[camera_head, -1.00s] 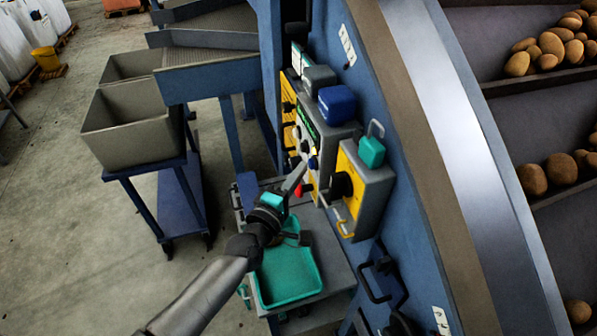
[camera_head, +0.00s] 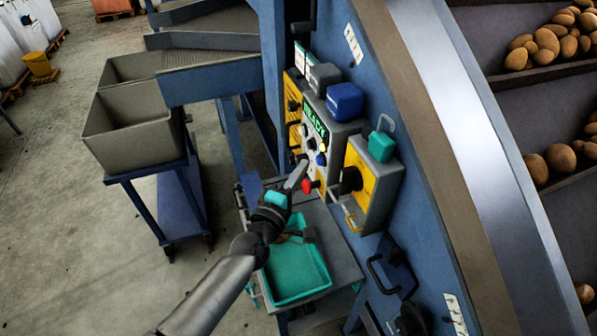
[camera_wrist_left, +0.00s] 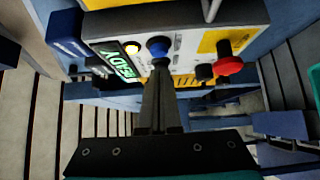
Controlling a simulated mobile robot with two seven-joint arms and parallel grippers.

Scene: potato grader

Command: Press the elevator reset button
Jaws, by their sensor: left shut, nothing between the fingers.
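The control panel (camera_head: 318,128) on the blue machine has a green display reading READY (camera_head: 315,121), a blue button (camera_head: 320,159) and a red mushroom button (camera_head: 308,186). My left gripper (camera_head: 301,166) is shut and empty, its fingertips close in front of the panel, left of the blue button in the head view. In the left wrist view, the blue button (camera_wrist_left: 158,46) is just beyond the shut fingertips (camera_wrist_left: 160,68); contact cannot be told. The READY display (camera_wrist_left: 118,62) and a lit yellow lamp (camera_wrist_left: 132,47) are left of it, the red button (camera_wrist_left: 229,65) right. Small labels are unreadable.
A yellow-fronted box with a dark knob (camera_head: 364,185) and a teal padlock (camera_head: 381,146) is beside the panel. A teal tray (camera_head: 297,271) lies below my arm. A grey bin cart (camera_head: 135,130) stands left. Open floor lies at lower left.

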